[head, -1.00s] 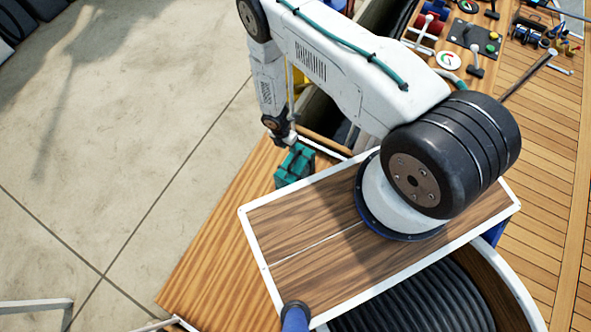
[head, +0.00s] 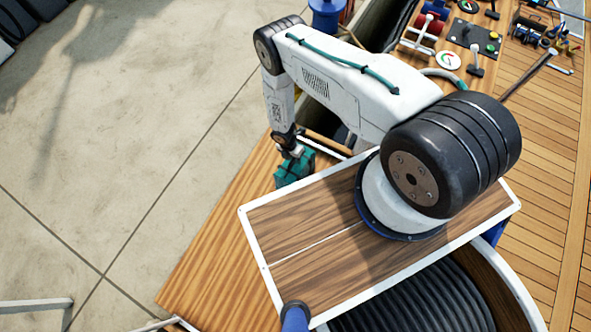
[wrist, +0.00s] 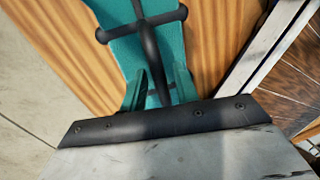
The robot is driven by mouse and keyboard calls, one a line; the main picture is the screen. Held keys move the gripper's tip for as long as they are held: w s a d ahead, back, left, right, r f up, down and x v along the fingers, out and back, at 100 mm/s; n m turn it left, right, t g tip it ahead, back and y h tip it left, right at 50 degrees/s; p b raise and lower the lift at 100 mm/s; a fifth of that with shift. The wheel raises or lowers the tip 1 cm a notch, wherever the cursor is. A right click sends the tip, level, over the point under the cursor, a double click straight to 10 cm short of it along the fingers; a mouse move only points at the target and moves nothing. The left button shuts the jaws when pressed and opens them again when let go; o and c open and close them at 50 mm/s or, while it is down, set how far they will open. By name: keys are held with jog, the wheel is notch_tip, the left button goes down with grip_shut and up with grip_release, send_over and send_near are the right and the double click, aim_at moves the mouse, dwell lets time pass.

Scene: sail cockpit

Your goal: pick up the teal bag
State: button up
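The teal bag (head: 292,172) with dark straps sits on the wooden bench, just left of the framed wooden panel. In the wrist view the bag (wrist: 120,15) fills the top middle, with a black handle running down its middle. My gripper (head: 293,152) is right over the bag's upper side in the head view; its fingers are too small to make out there. In the wrist view, two dark teal finger-like shapes of my gripper (wrist: 160,85) stand apart, with the black strap between them. Whether they touch the bag is unclear. The bag's lower end is hidden behind the gripper body.
The wooden bench (head: 215,255) is clear left of the framed panel (head: 290,230). A dark open recess (head: 345,115) lies behind the bag. A console with levers and gauges (head: 470,40) is at the top right. Concrete floor (head: 100,180) is free at left.

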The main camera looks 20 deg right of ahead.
grip_shut()
dwell(1.2)
